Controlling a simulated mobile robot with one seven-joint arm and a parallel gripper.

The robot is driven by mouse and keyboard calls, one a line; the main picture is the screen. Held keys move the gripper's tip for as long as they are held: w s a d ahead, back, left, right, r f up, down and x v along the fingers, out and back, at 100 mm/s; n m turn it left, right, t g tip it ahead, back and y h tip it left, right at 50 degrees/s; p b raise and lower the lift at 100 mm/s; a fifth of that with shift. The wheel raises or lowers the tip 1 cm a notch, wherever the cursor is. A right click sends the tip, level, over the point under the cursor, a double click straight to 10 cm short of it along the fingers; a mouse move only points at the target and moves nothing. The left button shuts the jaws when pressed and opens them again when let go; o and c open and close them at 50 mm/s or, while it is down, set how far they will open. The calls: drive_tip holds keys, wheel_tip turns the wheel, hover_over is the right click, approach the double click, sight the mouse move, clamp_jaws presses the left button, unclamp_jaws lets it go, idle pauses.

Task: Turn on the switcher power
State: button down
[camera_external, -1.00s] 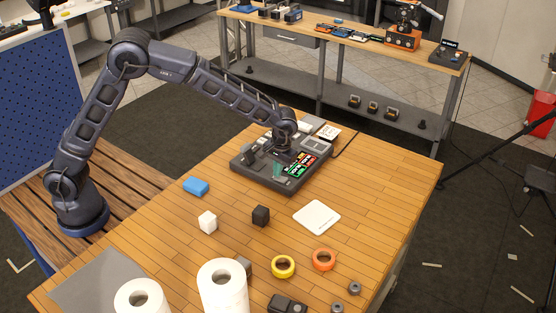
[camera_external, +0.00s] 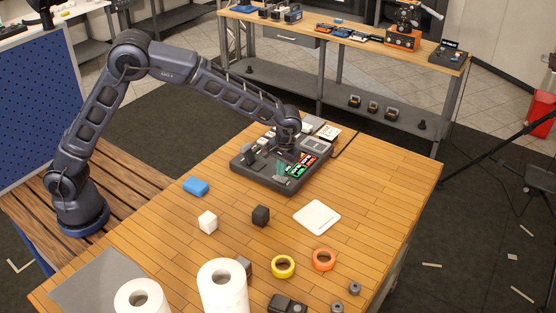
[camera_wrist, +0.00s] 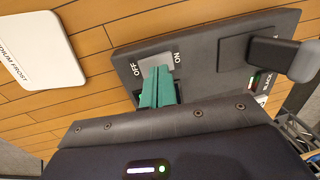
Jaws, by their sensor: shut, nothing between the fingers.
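The switcher is a dark grey console (camera_external: 262,178) on the wooden table. In the wrist view its panel (camera_wrist: 200,50) fills the upper right. A grey rocker (camera_wrist: 158,58) sits there between the labels OFF on the left and ON on the right. My gripper (camera_wrist: 159,72) is shut and empty, its teal fingers over the rocker's near part, hiding some of it. I cannot tell whether the fingertips touch it. In the external view my gripper (camera_external: 282,172) is low over the console, left of its green and red buttons (camera_external: 301,166).
A black lever (camera_wrist: 285,57) stands up from the panel to the right of my fingers. A white "medium frost" card (camera_external: 317,217) lies in front of the console. Blue (camera_external: 196,186), white (camera_external: 208,222) and black (camera_external: 261,215) blocks, tape rings and paper rolls lie nearer.

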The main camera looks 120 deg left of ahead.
sight(276, 177)
wheel_tip(276, 177, up, 13)
drive_tip(key=s, duration=0.1)
drive_tip(key=shift+s, duration=0.35)
drive_tip(key=shift+r, duration=0.1)
drive_tip(key=s+d+r+m+t, duration=0.1)
drive_tip(key=s+d+r+m, duration=0.25)
drive_tip(key=d, duration=0.75)
drive_tip(key=s+d+r+m+t, duration=0.1)
drive_tip(key=s+d+r+m, duration=0.3)
drive_tip(key=d, duration=0.6)
drive_tip(key=s+d+r+m+t, duration=0.15)
drive_tip(key=d+r, duration=0.35)
drive_tip(key=d, duration=0.6)
drive_tip(key=s+d+f+m+t, duration=0.1)
drive_tip(key=s+d+m, duration=0.3)
drive_tip(key=s+d, duration=0.5)
drive_tip(key=s+d+f+m+t, duration=0.1)
drive_tip(key=s+d+f+m, duration=0.2)
drive_tip(key=s+d+m, duration=0.2)
drive_tip(key=s+d, duration=0.3)
drive_tip(key=s, duration=0.4)
drive_tip(key=shift+d+f, duration=0.25)
drive_tip(key=shift+d, duration=0.1)
